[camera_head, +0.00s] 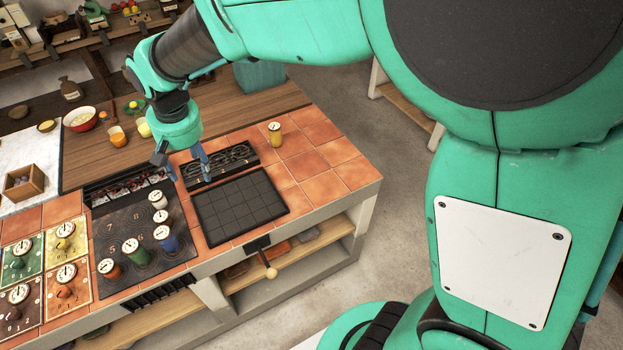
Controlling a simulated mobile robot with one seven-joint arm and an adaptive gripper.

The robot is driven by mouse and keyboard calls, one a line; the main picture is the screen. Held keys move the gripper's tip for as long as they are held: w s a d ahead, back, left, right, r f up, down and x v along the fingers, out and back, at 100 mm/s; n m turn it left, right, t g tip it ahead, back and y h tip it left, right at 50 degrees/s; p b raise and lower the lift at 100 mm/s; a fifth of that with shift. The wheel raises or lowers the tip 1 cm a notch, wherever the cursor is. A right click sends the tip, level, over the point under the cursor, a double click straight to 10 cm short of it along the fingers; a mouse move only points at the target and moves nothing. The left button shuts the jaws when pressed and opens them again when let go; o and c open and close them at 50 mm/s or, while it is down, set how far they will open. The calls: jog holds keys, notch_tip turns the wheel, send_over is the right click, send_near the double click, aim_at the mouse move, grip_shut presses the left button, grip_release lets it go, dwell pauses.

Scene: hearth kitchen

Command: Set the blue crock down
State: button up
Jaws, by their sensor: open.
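The blue crock (169,242) stands upright on the black numbered cooking plate (120,229), near its right edge, with a pale gauge-like top. My gripper (187,174) is open and above the counter, beyond the blue crock and apart from it. Nothing shows between its fingers. A green crock (134,252) and a red crock (110,269) stand to the left of the blue one on the plate. More pale-topped crocks (158,200) stand behind it.
A dark gridded tray (238,206) lies right of the plate, with a black rack (219,164) behind it. A yellow canister (275,134) stands on the tiles (315,160). Coloured dial panels (66,241) lie at left. The tiles at right have free room.

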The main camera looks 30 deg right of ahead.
jog(key=s+d+r+t, duration=0.2)
jog(key=s+d+r, duration=0.8)
jog(key=s+d, duration=0.25)
jog(key=s+d+t, duration=0.1)
jog(key=s+d, duration=0.2)
jog(key=s, duration=0.4)
jog(key=s+d+m, duration=0.1)
jog(key=s+d, duration=0.3)
jog(key=s, duration=0.3)
jog(key=shift+r+t+h, duration=0.25)
jog(key=shift+t+h, duration=0.05)
jog(key=shift+t, duration=0.1)
